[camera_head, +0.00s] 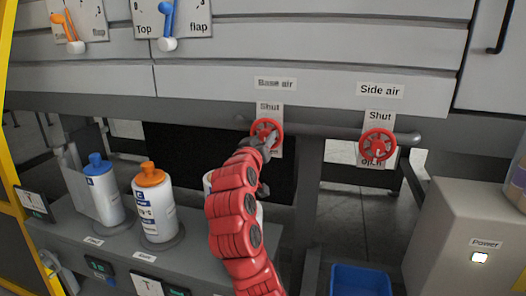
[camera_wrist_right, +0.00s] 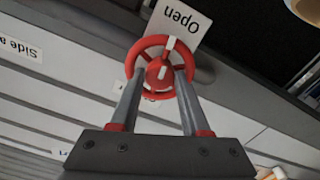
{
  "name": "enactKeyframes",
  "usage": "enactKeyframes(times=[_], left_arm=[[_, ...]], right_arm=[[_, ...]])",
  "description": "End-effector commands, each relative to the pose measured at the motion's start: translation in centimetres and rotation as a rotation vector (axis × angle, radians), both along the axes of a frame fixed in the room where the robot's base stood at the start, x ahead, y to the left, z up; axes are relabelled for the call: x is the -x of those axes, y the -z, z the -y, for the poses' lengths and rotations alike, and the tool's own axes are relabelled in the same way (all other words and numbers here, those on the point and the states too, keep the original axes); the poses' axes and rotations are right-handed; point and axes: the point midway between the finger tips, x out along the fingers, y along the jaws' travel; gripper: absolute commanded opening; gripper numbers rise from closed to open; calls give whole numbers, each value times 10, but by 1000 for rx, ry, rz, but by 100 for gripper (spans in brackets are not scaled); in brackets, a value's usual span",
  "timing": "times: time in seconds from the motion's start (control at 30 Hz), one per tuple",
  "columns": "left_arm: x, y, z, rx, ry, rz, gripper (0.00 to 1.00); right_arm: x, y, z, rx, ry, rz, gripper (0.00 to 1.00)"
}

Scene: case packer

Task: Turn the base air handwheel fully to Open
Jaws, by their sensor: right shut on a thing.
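The base air handwheel (camera_head: 268,122) is a red spoked wheel below the Base air label (camera_head: 275,83), with the Shut plate (camera_head: 269,107) just above it. My right gripper (camera_head: 264,141) reaches up to it from below, its fingers shut on the wheel. In the right wrist view, the two grey fingers reach the wheel (camera_wrist_right: 147,44) on either side of its hub. A white mark on the rim faces the Open plate (camera_wrist_right: 181,18), which appears upside down there. In the head view, my arm hides the wheel's lower part. My left gripper is not in view.
The red side air handwheel (camera_head: 378,133) is to the right on the same pipe (camera_head: 330,131). Bottles with blue (camera_head: 97,165) and orange (camera_head: 150,175) caps stand on a grey shelf at left. A grey power box (camera_head: 450,225) and blue bin (camera_head: 360,280) are at lower right.

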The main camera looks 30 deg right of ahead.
Motion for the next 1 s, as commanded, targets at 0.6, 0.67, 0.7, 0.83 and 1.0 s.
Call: enactKeyframes(times=[0.6,0.67,0.7,0.83,1.0], left_arm=[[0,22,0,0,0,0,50],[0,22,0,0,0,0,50],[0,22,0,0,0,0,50],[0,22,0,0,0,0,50],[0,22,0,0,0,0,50]], right_arm=[[-1,2,0,-104,1,114,0],[-1,2,0,-104,1,115,0],[-1,2,0,-104,1,115,0],[-1,2,0,-103,0,114,0],[-1,2,0,-102,0,115,70]])
